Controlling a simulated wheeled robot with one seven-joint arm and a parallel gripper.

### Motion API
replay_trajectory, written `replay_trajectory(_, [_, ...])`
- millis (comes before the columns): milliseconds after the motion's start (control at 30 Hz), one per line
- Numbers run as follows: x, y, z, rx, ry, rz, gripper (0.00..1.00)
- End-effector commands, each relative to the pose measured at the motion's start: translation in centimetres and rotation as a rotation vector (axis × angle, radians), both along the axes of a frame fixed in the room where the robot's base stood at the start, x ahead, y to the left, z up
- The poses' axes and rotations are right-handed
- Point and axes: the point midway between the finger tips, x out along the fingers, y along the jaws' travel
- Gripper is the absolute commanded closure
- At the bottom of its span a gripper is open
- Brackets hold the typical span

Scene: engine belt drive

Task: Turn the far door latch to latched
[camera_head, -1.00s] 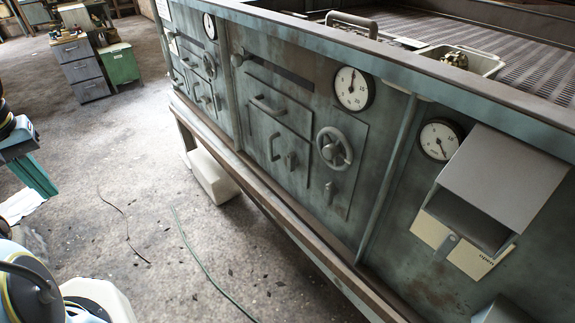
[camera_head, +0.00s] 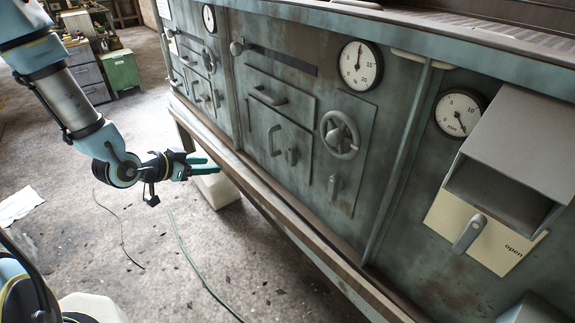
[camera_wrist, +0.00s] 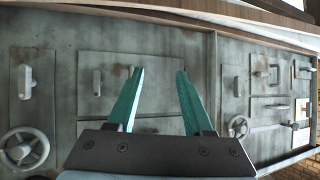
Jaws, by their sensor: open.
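The grey-green machine front carries two sections of doors with handles and small lever latches. The far section's door (camera_head: 202,86) is small at upper left, with a small latch (camera_head: 206,98); its exact angle is too small to tell. In the wrist view that section lies at right, with its latch (camera_wrist: 256,76). The nearer door's latch (camera_head: 292,156) also shows in the wrist view (camera_wrist: 97,82). My gripper (camera_head: 211,165) has green fingers, is open and empty, and is in front of the machine, apart from the doors. Its fingers (camera_wrist: 158,72) spread in the wrist view.
Handwheels (camera_head: 340,135) and dial gauges (camera_head: 360,65) stick out from the front. A hooded box (camera_head: 520,145) with a lever and "open" plate is at right. A ledge (camera_head: 260,205) runs along the bottom, above a white container (camera_head: 218,190).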

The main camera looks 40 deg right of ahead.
Motion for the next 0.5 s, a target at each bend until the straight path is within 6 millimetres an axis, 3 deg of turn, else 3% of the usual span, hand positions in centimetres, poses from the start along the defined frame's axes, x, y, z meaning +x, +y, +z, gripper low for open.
replay_trajectory(33, [-2.1,-2.2,-1.6,-0.093,0.006,-0.068,0.49])
replay_trajectory(100, [-4.6,-4.6,-1.8,-0.225,0.004,-0.143,0.49])
replay_trajectory(200, [-7.5,-6.7,-1.5,-0.389,0.011,-0.215,0.49])
replay_trajectory(333, [-9.8,-7.9,-0.8,-0.529,0.024,-0.259,0.49])
replay_trajectory(500, [-10.5,-8.7,-0.2,-0.585,0.026,-0.273,0.49])
